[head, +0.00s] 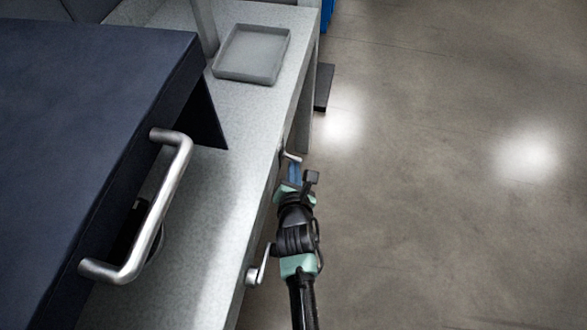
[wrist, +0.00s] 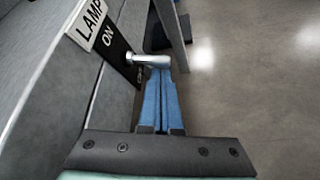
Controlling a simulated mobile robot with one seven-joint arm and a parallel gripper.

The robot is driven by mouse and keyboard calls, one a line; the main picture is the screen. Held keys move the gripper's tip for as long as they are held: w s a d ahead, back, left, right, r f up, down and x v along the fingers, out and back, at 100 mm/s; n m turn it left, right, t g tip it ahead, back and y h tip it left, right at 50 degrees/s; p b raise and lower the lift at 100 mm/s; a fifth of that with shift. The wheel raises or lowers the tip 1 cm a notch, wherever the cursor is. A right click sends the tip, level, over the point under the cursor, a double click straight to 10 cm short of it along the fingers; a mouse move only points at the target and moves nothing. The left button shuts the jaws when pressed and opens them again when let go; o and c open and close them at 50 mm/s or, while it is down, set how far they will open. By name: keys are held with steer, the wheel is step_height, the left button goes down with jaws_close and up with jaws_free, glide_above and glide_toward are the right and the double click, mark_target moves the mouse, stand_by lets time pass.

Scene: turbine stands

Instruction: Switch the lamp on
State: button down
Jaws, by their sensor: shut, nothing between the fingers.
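A silver lever (wrist: 150,60) sticks out sideways from a black plate (wrist: 118,48) on the side of the bench. The plate reads "ON" in its upper part, and its lower lettering is partly hidden. A white "LAMP" label (wrist: 88,22) is beside the plate. The same lever (head: 291,156) shows in the head view just beyond my fingertips. My gripper (head: 296,166) is shut and empty, with its blue fingers (wrist: 159,98) together. In the wrist view the fingertips lie right at the lever's handle; I cannot tell if they touch. No lamp is clearly visible.
A second silver lever (head: 258,268) is on the same bench side, nearer, left of my wrist. The grey bench (head: 225,190) carries an empty grey tray (head: 252,54). A dark blue cover (head: 85,120) with a metal handle (head: 160,205) overhangs it. The floor at right is clear.

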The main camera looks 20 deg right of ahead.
mark_target(299, 159)
steer(key=shift+s+d+r+n+g+h+p, duration=0.15)
steer(key=shift+r+n+g+h+p, duration=0.35)
steer(key=shift+n+p, duration=0.45)
stand_by(0.3)
steer(key=r+h+p, duration=0.1)
steer(key=p, duration=0.2)
steer(key=shift+d+r+n+g, duration=0.15)
steer(key=shift+n+g, duration=0.15)
steer(key=shift+n, duration=0.05)
steer(key=shift+s+r+p, duration=0.1)
steer(key=shift+r+p, duration=0.2)
steer(key=shift+p, duration=0.85)
steer(key=shift+f, duration=0.1)
